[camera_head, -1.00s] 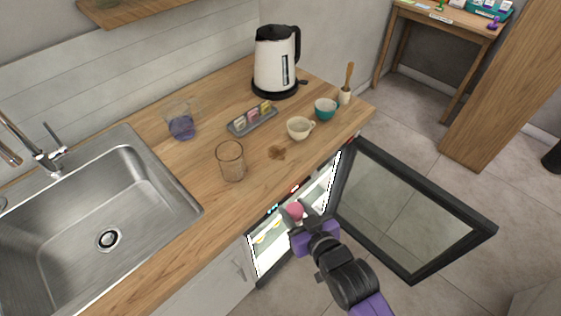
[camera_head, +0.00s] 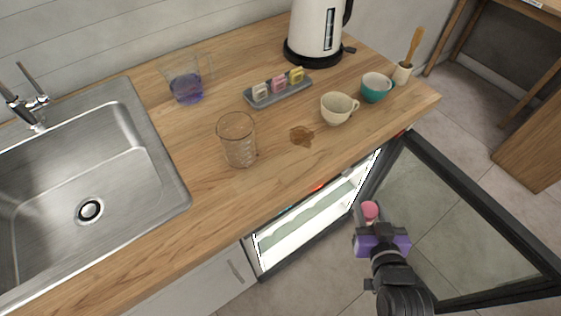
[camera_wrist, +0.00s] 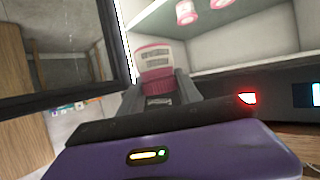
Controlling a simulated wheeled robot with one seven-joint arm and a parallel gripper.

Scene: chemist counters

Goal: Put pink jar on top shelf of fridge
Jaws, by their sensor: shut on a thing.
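The pink jar (camera_head: 370,211) is held in my gripper (camera_head: 368,224), its pink lid showing in the head view. In the wrist view the jar (camera_wrist: 153,58) has a pale label and a pink lid, and sits between the fingers of my gripper (camera_wrist: 158,88). My gripper is shut on it, in front of the lit fridge (camera_head: 318,216) under the counter and beside its open door (camera_head: 440,190). The wrist view looks turned over and shows a fridge shelf (camera_wrist: 240,42) with pink-and-white jars (camera_wrist: 186,12) near it. The held jar is apart from the shelf.
The wooden counter (camera_head: 200,215) overhangs the fridge opening. A glass (camera_head: 238,140), cream cup (camera_head: 337,108), teal cup (camera_head: 376,87), small tray (camera_head: 262,104) and kettle (camera_head: 318,30) stand on it. The open door bounds the right side.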

